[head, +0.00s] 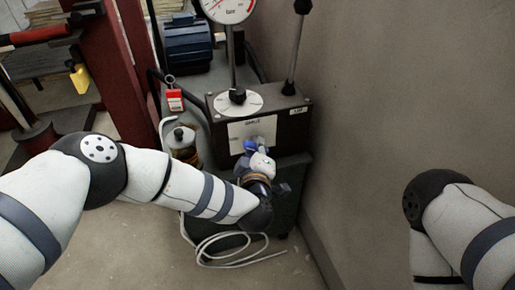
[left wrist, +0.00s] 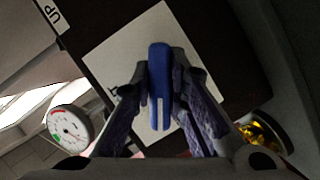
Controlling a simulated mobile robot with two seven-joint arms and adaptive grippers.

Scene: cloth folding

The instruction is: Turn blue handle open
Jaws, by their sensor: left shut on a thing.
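A blue handle (head: 251,145) sits on the front of a dark box (head: 294,122), over a white label (head: 238,131). In the left wrist view the blue handle (left wrist: 159,75) lies between the two fingers. My left gripper (left wrist: 161,92) is shut on the handle, one finger on each side of it. In the head view my left gripper (head: 257,160) is at the box front and hides part of the handle. My right arm stands at the right edge, and its gripper is not visible.
A pressure gauge (head: 228,8) and an upright lever (head: 296,45) rise above the box. A red tag (head: 174,99) hangs left of it. A coiled pale cable (head: 232,253) lies on the floor. A wall (head: 370,95) closes the right side.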

